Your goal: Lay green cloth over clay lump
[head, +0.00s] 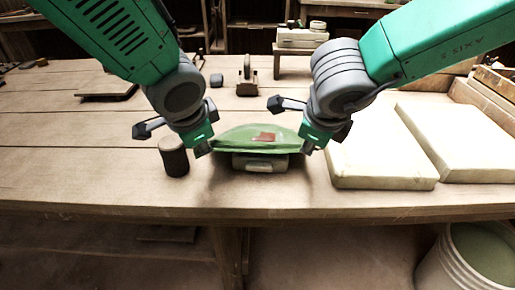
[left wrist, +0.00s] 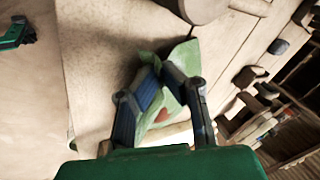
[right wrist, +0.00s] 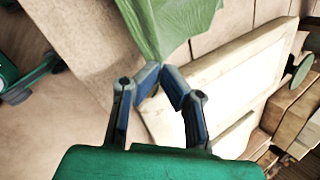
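The green cloth (head: 235,137) is stretched between my two grippers above a pale grey block (head: 260,163) near the table's front edge. A reddish-brown patch (head: 264,137) shows amid the cloth; I cannot tell whether it is the clay lump. The rest of any lump is hidden. My left gripper (head: 203,150) is shut on the cloth's left end; in the left wrist view its fingertips (left wrist: 160,70) meet on green fabric (left wrist: 180,56). My right gripper (head: 306,147) is shut on the right end; in the right wrist view the cloth (right wrist: 172,22) extends from its fingertips (right wrist: 161,76).
A dark cylinder (head: 173,157) stands just left of the cloth. Two pale slabs (head: 370,150) (head: 455,138) lie to the right. A small tool with an upright handle (head: 247,80) stands behind. A bucket (head: 450,262) is below the front right edge. The left tabletop is mostly clear.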

